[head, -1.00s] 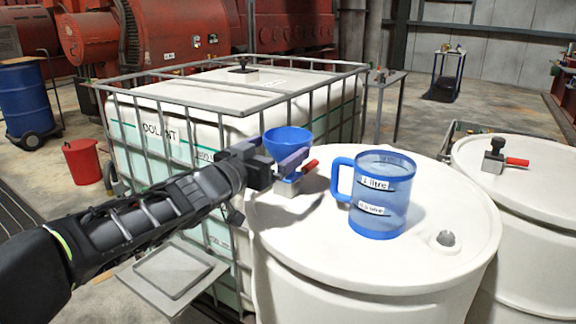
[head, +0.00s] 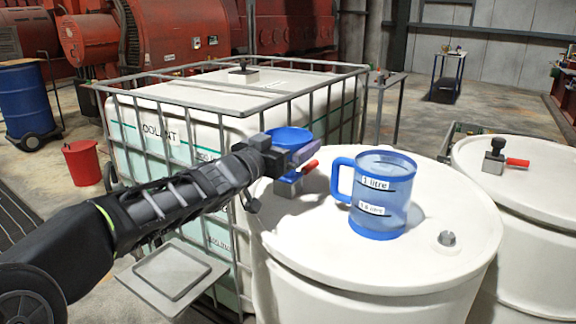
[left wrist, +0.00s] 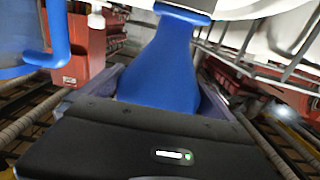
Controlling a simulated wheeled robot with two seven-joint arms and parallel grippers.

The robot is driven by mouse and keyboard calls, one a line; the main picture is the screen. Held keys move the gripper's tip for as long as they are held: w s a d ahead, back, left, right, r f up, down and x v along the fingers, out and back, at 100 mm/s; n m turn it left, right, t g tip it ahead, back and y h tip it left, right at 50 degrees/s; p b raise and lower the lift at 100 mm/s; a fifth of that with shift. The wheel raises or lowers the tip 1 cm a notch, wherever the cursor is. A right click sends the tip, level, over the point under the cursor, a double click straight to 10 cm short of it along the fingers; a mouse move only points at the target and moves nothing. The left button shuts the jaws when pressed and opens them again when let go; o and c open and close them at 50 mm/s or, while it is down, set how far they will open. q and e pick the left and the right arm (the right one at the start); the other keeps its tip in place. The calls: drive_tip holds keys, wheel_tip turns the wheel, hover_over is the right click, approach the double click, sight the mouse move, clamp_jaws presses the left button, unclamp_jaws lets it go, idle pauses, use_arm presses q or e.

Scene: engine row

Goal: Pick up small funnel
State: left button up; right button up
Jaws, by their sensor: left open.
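The small blue funnel (head: 288,136) stands at the left rim of the nearest white drum, by a red-handled valve. Its lower part is hidden behind my left gripper (head: 294,152) in the head view. My left gripper is open, with its purple fingers at the funnel. In the left wrist view the blue funnel (left wrist: 165,65) fills the space between the fingers (left wrist: 158,92). I cannot tell whether the fingers touch it. My right gripper is not in view.
A blue measuring jug (head: 379,205) stands on the white drum (head: 330,255), just right of the gripper. The red valve handle (head: 310,166) is close below the fingers. A caged coolant tank (head: 190,150) stands behind, and a second drum (head: 540,175) at right.

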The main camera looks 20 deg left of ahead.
use_arm(q)
drive_tip(key=c, duration=1.8)
drive_tip(key=shift+o, duration=0.2)
drive_tip(key=shift+r, duration=0.15)
wheel_tip(320, 180, up, 10)
drive_tip(key=p, duration=0.6)
